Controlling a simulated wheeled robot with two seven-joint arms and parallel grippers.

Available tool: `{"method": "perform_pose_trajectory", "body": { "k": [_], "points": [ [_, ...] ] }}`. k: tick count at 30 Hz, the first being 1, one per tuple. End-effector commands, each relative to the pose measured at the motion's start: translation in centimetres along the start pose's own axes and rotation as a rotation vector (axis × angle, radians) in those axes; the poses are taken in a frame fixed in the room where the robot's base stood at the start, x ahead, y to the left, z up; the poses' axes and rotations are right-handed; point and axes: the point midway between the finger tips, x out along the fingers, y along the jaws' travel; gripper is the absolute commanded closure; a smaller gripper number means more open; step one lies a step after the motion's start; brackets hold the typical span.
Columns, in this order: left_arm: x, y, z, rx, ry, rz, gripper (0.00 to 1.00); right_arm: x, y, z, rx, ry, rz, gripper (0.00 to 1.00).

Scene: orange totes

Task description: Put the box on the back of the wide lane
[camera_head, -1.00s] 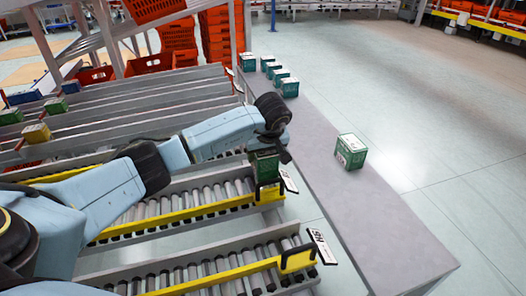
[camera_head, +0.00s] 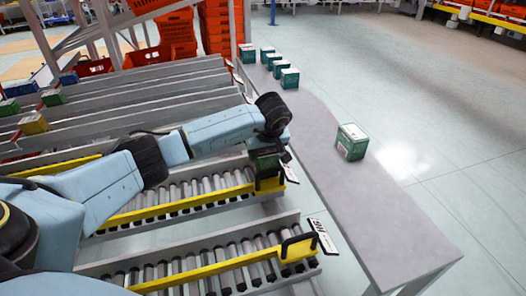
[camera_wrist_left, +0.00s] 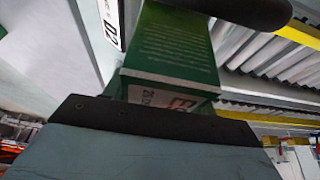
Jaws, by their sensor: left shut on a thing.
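My left arm comes in from the left in the head view, and its gripper (camera_head: 268,140) is over the near end of a roller lane (camera_head: 190,195). It is shut on a green box (camera_head: 264,163), which hangs under it and is partly hidden by the wrist. In the left wrist view the green box (camera_wrist_left: 172,52) shows white print and sits against the dark finger. The held box is beside the lane's yellow end stop (camera_head: 270,184); I cannot tell whether it touches the rollers. My right gripper is not in view.
Another green box (camera_head: 352,142) stands alone on the grey table (camera_head: 400,225). Several green boxes (camera_head: 289,78) stand in a row at its far end. A second roller lane (camera_head: 220,270) lies nearer. Narrower lanes (camera_head: 140,95) hold small boxes at left. Orange totes (camera_head: 176,35) are stacked behind.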

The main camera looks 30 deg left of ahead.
Motion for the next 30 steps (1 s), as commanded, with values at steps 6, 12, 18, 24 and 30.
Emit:
{"method": "perform_pose_trajectory", "body": {
  "k": [6,12,18,24,30],
  "points": [
    [0.0,0.0,0.0,0.000,0.000,0.000,0.24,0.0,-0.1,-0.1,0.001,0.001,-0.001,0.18],
    [0.1,0.0,0.0,0.000,0.000,0.000,0.18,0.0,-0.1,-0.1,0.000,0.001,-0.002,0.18],
    [-0.1,0.0,0.0,0.001,0.000,0.000,0.18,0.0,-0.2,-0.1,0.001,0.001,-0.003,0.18],
    [-3.4,0.0,-0.2,0.001,0.004,0.003,0.18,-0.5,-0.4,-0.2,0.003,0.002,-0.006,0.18],
    [-8.1,0.0,-0.2,0.001,0.004,0.004,0.18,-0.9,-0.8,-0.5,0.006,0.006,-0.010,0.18]
  ]
}}
